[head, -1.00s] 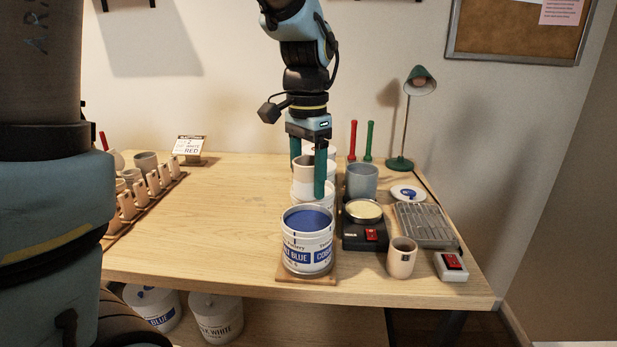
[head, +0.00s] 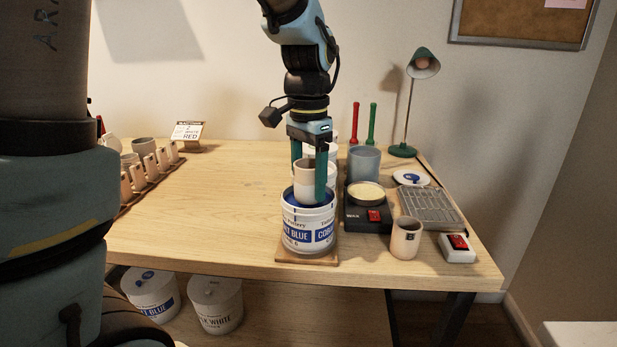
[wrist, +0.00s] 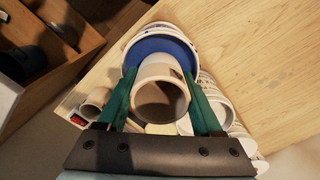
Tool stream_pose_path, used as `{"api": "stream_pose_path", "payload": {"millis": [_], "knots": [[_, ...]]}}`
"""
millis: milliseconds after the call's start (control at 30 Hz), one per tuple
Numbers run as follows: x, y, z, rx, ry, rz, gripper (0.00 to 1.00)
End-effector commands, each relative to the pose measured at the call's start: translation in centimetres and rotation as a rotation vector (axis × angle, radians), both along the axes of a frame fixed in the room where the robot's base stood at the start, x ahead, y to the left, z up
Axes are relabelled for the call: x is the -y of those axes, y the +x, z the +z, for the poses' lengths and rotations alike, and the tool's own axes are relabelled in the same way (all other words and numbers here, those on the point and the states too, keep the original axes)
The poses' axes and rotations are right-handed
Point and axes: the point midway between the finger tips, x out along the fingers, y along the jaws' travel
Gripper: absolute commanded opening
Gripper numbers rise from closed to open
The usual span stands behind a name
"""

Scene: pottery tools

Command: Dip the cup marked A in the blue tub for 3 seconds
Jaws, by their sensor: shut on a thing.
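My gripper (head: 309,180) is shut on a pale cup (head: 304,182), with one green finger on each side of it. The cup is upright at the mouth of the blue tub (head: 308,232), and its lower end is hidden by the tub's rim. In the wrist view the cup (wrist: 160,75) sits between the fingers over blue glaze (wrist: 150,50). I cannot read a letter on the held cup. Whether its base touches the glaze I cannot tell. The tub stands on a small wooden board (head: 306,260) near the table's front edge.
Another cup marked B (head: 406,238) stands to the right, beside a switch box (head: 457,247). A wax pot (head: 367,195) on a black base and a metal rack (head: 430,205) are close right of the tub. White tubs stand behind. The table's left middle is clear.

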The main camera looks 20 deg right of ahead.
Motion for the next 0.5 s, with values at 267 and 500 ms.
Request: {"api": "stream_pose_path", "payload": {"millis": [267,500], "knots": [[0.01,0.01,-0.16,0.0,-0.001,0.0,0.09],[0.01,0.01,-0.54,0.0,0.0,0.0,0.09]]}}
